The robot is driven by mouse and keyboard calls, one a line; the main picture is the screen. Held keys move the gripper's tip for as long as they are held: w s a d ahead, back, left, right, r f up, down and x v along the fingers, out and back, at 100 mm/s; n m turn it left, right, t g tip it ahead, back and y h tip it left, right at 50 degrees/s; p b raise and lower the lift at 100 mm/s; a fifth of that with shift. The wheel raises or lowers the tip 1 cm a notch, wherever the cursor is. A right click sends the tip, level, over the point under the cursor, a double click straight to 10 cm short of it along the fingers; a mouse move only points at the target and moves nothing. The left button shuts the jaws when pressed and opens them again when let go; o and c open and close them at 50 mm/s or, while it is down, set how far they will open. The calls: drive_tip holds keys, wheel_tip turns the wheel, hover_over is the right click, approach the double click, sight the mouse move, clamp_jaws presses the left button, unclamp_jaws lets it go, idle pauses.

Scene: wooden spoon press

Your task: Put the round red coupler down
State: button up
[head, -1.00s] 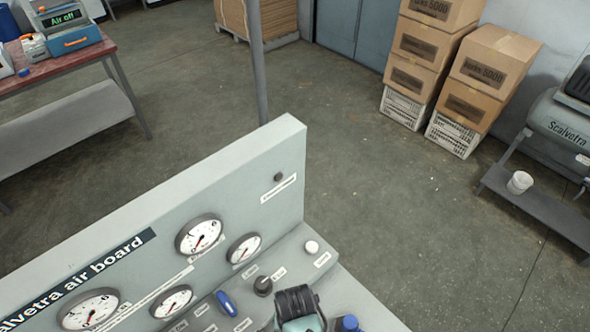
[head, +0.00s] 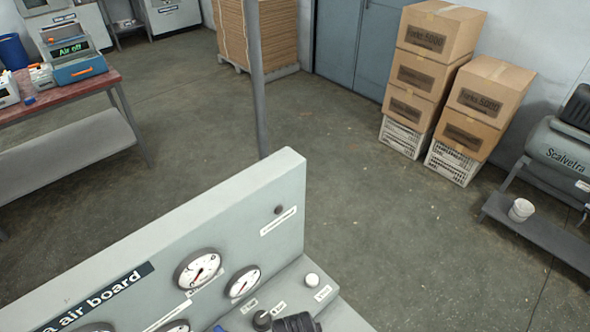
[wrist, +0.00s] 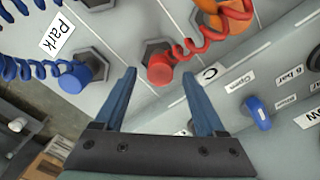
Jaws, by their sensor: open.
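The round red coupler (wrist: 160,70) shows in the wrist view, with a coiled red hose (wrist: 205,42) running from it up to the right. It sits at a dark hexagonal fitting (wrist: 153,50) on the grey panel, beside a label "C". I cannot tell how firmly it is seated. My gripper (wrist: 157,73) is open, with one blue finger on each side of the coupler in the picture. Gaps show between the fingers and the coupler. The coupler does not show in the head view.
A blue coupler (wrist: 73,77) with a coiled blue hose is at the left, near a "Park" label (wrist: 57,33). An orange part (wrist: 232,18) is at the top right, and a blue handle (wrist: 258,113) at the right. The air board (head: 215,235) has gauges and stands upright in the head view.

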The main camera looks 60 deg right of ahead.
wheel_tip(320, 180, up, 8)
drive_tip(key=shift+r, duration=0.15)
idle(0.6)
